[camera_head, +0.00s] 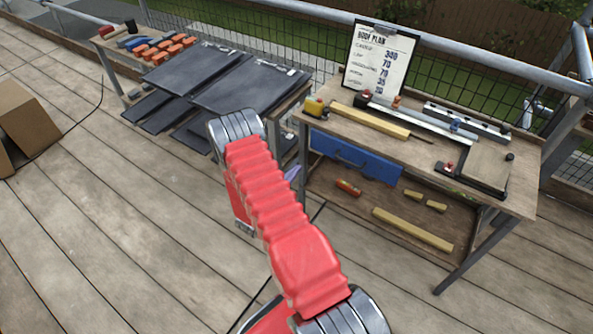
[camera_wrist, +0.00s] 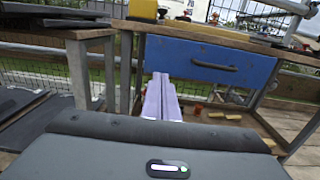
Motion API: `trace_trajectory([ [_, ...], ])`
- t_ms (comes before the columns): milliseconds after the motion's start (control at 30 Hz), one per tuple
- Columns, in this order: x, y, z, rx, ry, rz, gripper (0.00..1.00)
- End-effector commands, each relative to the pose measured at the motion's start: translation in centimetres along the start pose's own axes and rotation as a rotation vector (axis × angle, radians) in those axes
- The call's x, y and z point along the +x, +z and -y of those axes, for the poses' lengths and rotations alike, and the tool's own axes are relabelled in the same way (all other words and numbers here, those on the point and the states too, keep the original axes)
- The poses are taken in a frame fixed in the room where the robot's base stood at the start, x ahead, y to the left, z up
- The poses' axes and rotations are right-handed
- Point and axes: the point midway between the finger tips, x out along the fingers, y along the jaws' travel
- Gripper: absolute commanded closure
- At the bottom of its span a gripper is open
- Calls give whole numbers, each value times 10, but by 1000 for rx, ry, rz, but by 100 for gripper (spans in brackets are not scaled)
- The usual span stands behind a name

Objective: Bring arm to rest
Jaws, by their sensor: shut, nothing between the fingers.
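My red arm (camera_head: 275,205) rises from the bottom of the head view and bends at a grey joint in front of the gap between the two benches. My gripper (camera_wrist: 163,78) shows in the wrist view as two lilac fingers side by side, shut with nothing between them. They point toward the workbench with the blue drawer (camera_wrist: 210,60). In the head view only a small lilac bit of the gripper (camera_head: 292,173) shows behind the arm; the arm hides the rest.
The right workbench (camera_head: 470,185) carries a roof plan board (camera_head: 380,60), a yellow tape measure (camera_head: 315,106) and a long wooden batten (camera_head: 370,120). The left bench holds dark slates (camera_head: 250,85) and orange blocks (camera_head: 165,45). A cardboard box (camera_head: 28,120) stands far left.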

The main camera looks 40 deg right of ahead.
Motion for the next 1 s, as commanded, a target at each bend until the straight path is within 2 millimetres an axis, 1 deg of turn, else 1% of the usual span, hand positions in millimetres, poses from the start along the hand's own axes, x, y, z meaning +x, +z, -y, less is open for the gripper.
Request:
trace_trajectory([
  [433,1,-2,1,0,-2,-6,100],
  [533,1,-8,9,2,-32,-32,100],
  [567,1,-10,13,2,-47,-40,100],
  [667,-4,-21,37,-5,-122,-81,100],
  [733,-10,-30,58,-12,-189,-114,100],
  [800,-17,-32,78,-7,-261,-143,100],
  [900,-26,-25,101,19,-365,-177,100],
  [1000,-38,-12,120,65,-470,-208,100],
])
